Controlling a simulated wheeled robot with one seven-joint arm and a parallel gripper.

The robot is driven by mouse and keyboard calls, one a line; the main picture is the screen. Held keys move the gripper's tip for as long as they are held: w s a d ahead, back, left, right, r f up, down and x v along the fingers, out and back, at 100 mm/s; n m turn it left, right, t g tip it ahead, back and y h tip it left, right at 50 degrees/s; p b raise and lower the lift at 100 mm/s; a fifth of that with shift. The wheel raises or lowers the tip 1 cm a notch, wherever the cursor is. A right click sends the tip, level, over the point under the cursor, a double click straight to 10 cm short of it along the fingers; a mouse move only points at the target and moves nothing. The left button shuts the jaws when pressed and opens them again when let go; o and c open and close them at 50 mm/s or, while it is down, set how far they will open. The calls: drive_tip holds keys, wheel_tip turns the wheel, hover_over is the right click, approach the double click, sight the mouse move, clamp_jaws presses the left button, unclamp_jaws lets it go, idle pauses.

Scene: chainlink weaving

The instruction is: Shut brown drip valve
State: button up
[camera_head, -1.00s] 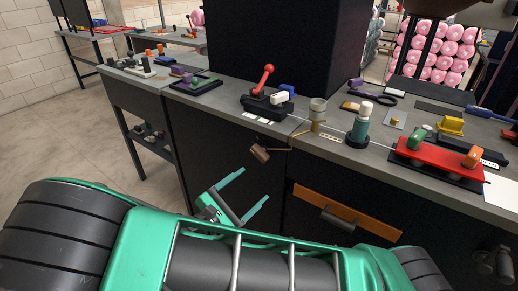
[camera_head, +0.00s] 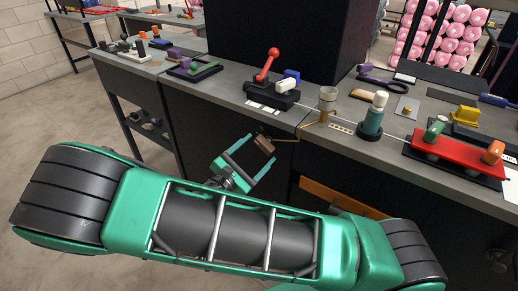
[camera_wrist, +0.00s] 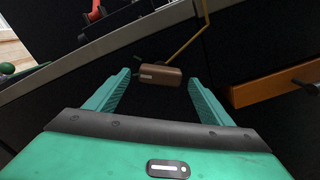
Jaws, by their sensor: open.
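The brown drip valve handle (camera_head: 264,144) hangs off the bench's front edge on a thin brass pipe (camera_head: 290,138). The pipe runs up to a small grey cup (camera_head: 327,98) on the bench top. In the wrist view the brown handle (camera_wrist: 160,75) lies just beyond the fingertips, across the gap between them. My gripper (camera_head: 248,156) is open and empty, with its teal fingers (camera_wrist: 160,88) apart on either side of the handle's line. I see no contact between the fingers and the handle.
An orange drawer front (camera_head: 335,200) juts below the bench, right of the handle. The floor at left is clear.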

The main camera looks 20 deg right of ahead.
drive_tip(key=shift+x, duration=1.2)
drive_tip(key=c, duration=1)
drive_tip(key=shift+c, duration=0.2)
drive_tip(key=shift+m, duration=0.4)
drive_tip(key=m, duration=0.4)
drive_tip(key=shift+m, duration=0.4)
drive_tip(key=m, duration=0.5)
drive_tip(key=shift+f+m, duration=0.1)
drive_tip(key=shift+m, duration=0.3)
